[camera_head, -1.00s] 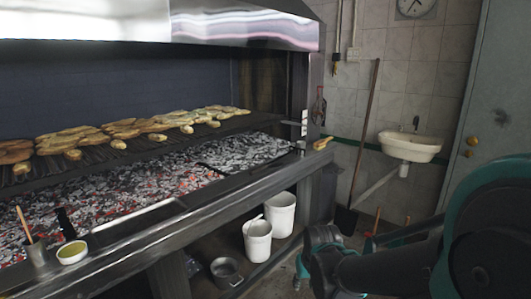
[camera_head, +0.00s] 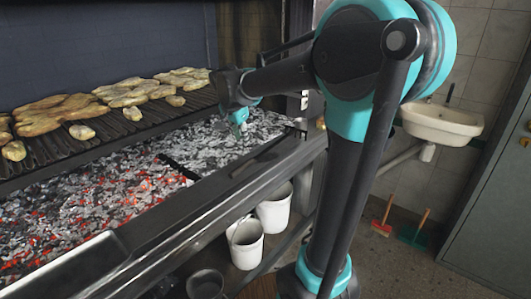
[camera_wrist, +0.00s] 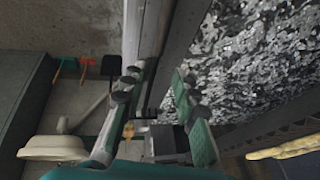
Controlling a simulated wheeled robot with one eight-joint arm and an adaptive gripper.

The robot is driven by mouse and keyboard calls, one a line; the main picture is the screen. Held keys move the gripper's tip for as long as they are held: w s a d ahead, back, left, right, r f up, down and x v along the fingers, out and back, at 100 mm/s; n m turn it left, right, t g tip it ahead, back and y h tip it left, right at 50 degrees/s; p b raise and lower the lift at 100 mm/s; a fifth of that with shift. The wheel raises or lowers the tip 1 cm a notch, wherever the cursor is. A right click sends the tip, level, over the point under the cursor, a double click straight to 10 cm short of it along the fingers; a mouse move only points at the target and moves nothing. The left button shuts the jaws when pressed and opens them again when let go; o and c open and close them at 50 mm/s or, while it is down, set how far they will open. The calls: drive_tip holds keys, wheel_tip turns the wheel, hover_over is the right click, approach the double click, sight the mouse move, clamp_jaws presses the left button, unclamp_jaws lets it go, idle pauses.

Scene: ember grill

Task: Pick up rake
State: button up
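My gripper (camera_head: 238,128) hangs over the right part of the coals, above and apart from the rake. In the wrist view its fingers (camera_wrist: 155,88) are spread with nothing visible held between them.
Glowing coals (camera_head: 110,200) fill the grill, with bread-like food (camera_head: 60,110) on the grate above. White buckets (camera_head: 275,208) and a pot (camera_head: 205,284) stand below. A sink (camera_head: 440,124) and red and green floor tools (camera_head: 382,217) are at the right. The floor in front is partly clear.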

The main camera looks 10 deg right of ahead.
sight(248, 161)
drive_tip(key=x, duration=1.6)
clamp_jaws()
